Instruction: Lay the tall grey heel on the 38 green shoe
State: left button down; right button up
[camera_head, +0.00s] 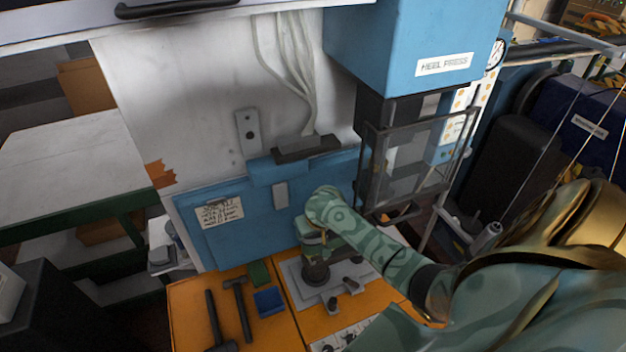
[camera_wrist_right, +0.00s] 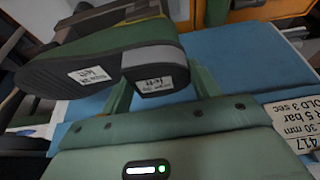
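In the right wrist view a green shoe (camera_wrist_right: 105,45) shows its dark sole with a white label; the print is hard to read but seems to say 38 left. A grey heel (camera_wrist_right: 155,55) with a dark, labelled underside is at the shoe's heel end. It looks pressed against the shoe or very close; I cannot tell which. My right gripper (camera_wrist_right: 160,78) has a finger on each side of the heel and appears shut on it. In the head view my right gripper (camera_head: 316,240) is over a dark round stand (camera_head: 316,273), and my arm hides most of the shoe. My left gripper is not in view.
Small dark parts (camera_head: 351,286) lie on the grey plate (camera_head: 293,270). The blue heel press (camera_head: 415,40) and its guard (camera_head: 405,170) stand close behind my right arm.

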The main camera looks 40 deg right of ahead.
jog(key=o, duration=0.5)
jog(key=p+v, duration=0.1)
jog(key=v, duration=0.3)
jog(key=shift+s+r+p, duration=0.1)
jog(key=shift+r+p, duration=0.2)
jog(key=shift+r, duration=0.1)
jog(key=v, duration=1.1)
jog(key=shift+s+a+r, duration=0.1)
jog(key=shift+s+r, duration=0.05)
jog(key=shift+r, duration=0.05)
jog(key=shift+f, duration=0.1)
